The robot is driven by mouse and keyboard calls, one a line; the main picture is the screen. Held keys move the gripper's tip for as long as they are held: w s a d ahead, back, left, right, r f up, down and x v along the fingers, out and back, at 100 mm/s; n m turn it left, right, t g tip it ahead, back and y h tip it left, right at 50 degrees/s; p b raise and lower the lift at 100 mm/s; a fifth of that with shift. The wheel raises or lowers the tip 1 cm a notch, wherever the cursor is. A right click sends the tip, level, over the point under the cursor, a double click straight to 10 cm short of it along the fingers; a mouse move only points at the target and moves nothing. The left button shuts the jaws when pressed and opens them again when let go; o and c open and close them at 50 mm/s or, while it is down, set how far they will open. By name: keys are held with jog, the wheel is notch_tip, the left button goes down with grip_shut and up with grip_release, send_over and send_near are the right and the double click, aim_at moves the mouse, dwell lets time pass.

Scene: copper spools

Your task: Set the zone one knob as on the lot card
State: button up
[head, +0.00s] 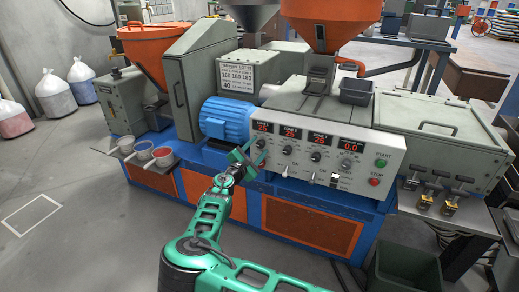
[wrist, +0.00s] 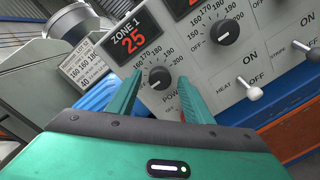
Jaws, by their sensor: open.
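The black zone one knob (wrist: 160,77) sits under a red display reading 25, labelled ZONE 1. Its dial shows figures from about 150 to 200; a short white pointer mark seems to face lower left. The knob also shows in the head view (head: 262,143). My gripper (wrist: 160,80) is open, its green fingers on either side of the knob in the wrist view; I cannot tell whether they touch it. In the head view my gripper (head: 243,158) is at the panel's left end.
The zone two knob (wrist: 222,33) is close at the right, pointing toward OFF. A heat switch (wrist: 254,93) lies below right. The blue motor (head: 226,120) is close left of the panel. Green START (head: 382,163) and red STOP (head: 375,182) buttons are at the panel's right end.

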jog(key=shift+w+d, duration=0.2)
jog(key=shift+w, duration=0.2)
jog(key=c, duration=1.1)
jog(key=shift+o, duration=0.2)
jog(key=shift+m, duration=0.3)
jog(key=m, duration=0.5)
jog(key=shift+m, duration=0.3)
jog(key=m, duration=0.5)
jog(key=shift+s+f, duration=0.1)
jog(key=shift+f, duration=0.05)
jog(key=shift+d+y, duration=0.1)
jog(key=shift+y, duration=0.3)
jog(key=shift+f, duration=0.1)
